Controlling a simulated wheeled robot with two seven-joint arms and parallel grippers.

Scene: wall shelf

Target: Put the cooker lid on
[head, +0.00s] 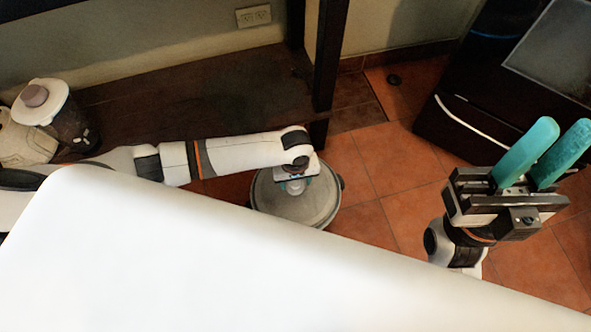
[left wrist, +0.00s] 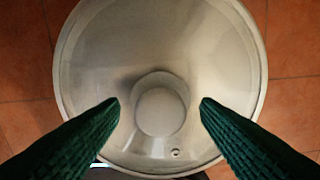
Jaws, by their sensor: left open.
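A round grey cooker lid (head: 270,204) with a pale rim shows below the end of my left arm in the head view. It fills most of the left wrist view (left wrist: 95,70), with a round knob (left wrist: 160,111) in the middle and a small vent near it. My left gripper (left wrist: 160,101) is open, its two green fingers on either side of the knob with gaps. In the head view my left gripper is mostly hidden by its own wrist. I cannot tell what is under the lid. My right gripper (head: 541,153) is open and empty at the right, fingers upward.
A dark wooden shelf (head: 190,98) runs along the wall, with a jar-like appliance (head: 70,120) at its left end. A dark post (head: 328,60) stands behind the lid. A black appliance (head: 470,105) is at the right. Reddish floor tiles (head: 400,215) lie open between.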

